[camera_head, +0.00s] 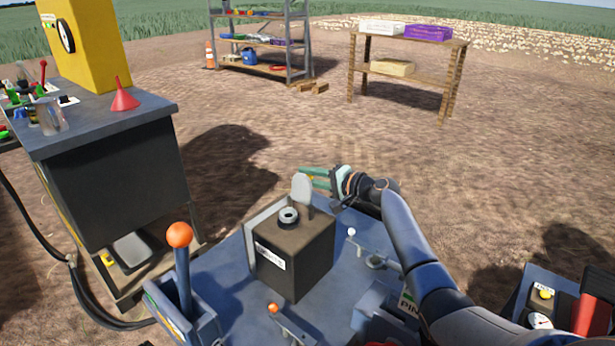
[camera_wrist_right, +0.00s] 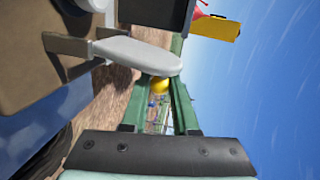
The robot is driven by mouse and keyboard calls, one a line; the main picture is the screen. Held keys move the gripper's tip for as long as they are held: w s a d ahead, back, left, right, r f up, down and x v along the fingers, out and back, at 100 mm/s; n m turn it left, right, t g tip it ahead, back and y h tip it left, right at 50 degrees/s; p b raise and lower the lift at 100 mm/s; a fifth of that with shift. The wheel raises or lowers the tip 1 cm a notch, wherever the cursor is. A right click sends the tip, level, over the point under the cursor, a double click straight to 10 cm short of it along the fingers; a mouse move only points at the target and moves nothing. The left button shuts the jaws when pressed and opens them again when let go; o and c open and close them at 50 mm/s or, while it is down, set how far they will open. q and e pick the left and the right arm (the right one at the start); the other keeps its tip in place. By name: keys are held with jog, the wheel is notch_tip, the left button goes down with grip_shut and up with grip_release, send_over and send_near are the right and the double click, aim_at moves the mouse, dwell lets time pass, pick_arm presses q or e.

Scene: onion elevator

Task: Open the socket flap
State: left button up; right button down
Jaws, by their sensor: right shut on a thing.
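The socket flap is a grey rounded plate (camera_head: 301,188) standing up at the back of a dark box (camera_head: 291,262) with a round grey socket (camera_head: 288,215) on top. My right gripper (camera_head: 312,178) reaches in from the right, and its green fingers are at the flap, partly behind it. In the right wrist view the flap (camera_wrist_right: 130,52) crosses the green fingers (camera_wrist_right: 158,95), which stand a little apart. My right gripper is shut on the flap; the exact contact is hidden. My left gripper is not in view.
An orange-knobbed lever (camera_head: 181,262) stands left of the box, and a smaller orange-knobbed lever (camera_head: 283,318) in front. A workbench (camera_head: 110,120) with a red funnel (camera_head: 123,97) stands at left. A wooden shelf (camera_head: 407,75) is far behind, across open ground.

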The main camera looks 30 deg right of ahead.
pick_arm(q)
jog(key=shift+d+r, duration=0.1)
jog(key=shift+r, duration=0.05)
pick_arm(e)
jog(key=shift+d+f+m, duration=0.1)
jog(key=shift+d+m, duration=0.1)
jog(key=shift+m, duration=0.1)
jog(key=c, duration=0.7)
grip_release()
jog(key=shift+s+d, duration=0.1)
jog(key=shift+s, duration=0.15)
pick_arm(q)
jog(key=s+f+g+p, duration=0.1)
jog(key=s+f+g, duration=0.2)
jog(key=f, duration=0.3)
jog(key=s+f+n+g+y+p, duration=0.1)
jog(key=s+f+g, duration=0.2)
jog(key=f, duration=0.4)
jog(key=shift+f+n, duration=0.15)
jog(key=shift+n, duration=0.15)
pick_arm(e)
jog(key=shift+v, duration=5.95)
